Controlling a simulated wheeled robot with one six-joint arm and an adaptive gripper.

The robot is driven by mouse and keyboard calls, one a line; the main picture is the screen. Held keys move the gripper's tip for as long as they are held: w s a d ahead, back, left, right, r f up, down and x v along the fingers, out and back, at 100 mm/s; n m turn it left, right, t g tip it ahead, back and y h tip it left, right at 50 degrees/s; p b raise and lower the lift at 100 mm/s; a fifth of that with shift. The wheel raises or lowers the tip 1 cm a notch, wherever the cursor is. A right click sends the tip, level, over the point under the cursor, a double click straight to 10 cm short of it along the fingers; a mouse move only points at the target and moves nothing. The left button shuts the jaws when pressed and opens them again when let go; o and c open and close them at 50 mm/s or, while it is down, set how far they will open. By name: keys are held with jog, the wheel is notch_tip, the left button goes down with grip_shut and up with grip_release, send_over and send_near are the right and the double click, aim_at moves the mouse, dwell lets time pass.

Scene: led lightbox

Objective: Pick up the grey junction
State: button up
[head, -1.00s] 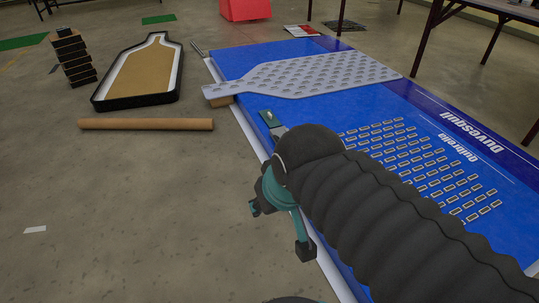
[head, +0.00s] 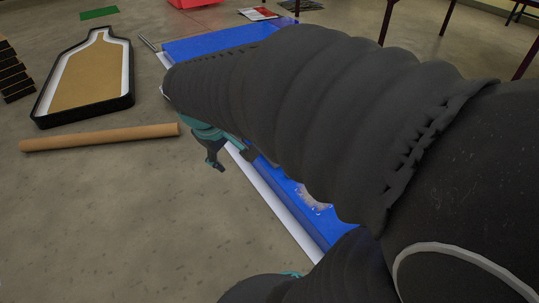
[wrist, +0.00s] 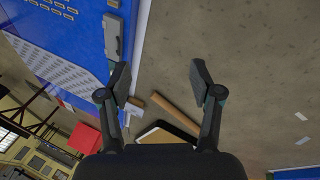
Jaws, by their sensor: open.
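A grey piece (wrist: 113,37), which looks like the grey junction, lies on the edge of the blue panel (wrist: 70,32) in the wrist view, left of centre near the top. My gripper (wrist: 160,77) is open and empty, its two fingers wide apart. In that view the left fingertip appears just below the grey piece; I see no contact. In the head view my gripper (head: 233,160) hangs over the panel's left edge. My arm hides most of the panel there, and the grey piece is not visible.
A cardboard tube (head: 100,137) and a black bottle-shaped tray (head: 130,92) lie on the floor at left. A dark stack (head: 14,75) stands at far left. Table legs (head: 388,18) are at the back. The floor at lower left is clear.

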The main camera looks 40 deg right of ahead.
jog(key=w+d+f+n+g+h+b, duration=0.35)
jog(key=w+d+f+n+h, duration=0.25)
jog(key=w+d+f, duration=1.1)
jog(key=w+d+f+n+h, duration=0.1)
jog(key=d+f+n, duration=0.25)
jog(key=f, duration=0.55)
jog(key=w+d+f+n+h+b, duration=0.15)
jog(key=d+f, duration=0.25)
jog(key=f, duration=0.5)
jog(key=w+d+f+n+h, duration=0.1)
jog(key=d+f+n+h, duration=0.15)
jog(key=f, duration=0.65)
jog(key=shift+n+y, duration=0.45)
jog(key=shift+y, duration=0.15)
jog(key=x, duration=0.8)
jog(key=shift+s+d+f, duration=0.15)
jog(key=shift+s+d, duration=0.1)
jog(key=shift+f+b+x, duration=0.2)
jog(key=shift+b+x, duration=0.1)
jog(key=shift+x, duration=1.05)
jog(key=shift+f+b+x, duration=0.2)
jog(key=shift+b+x, duration=0.05)
jog(key=shift+x, duration=1.05)
jog(key=shift+a, duration=0.2)
grip_shut()
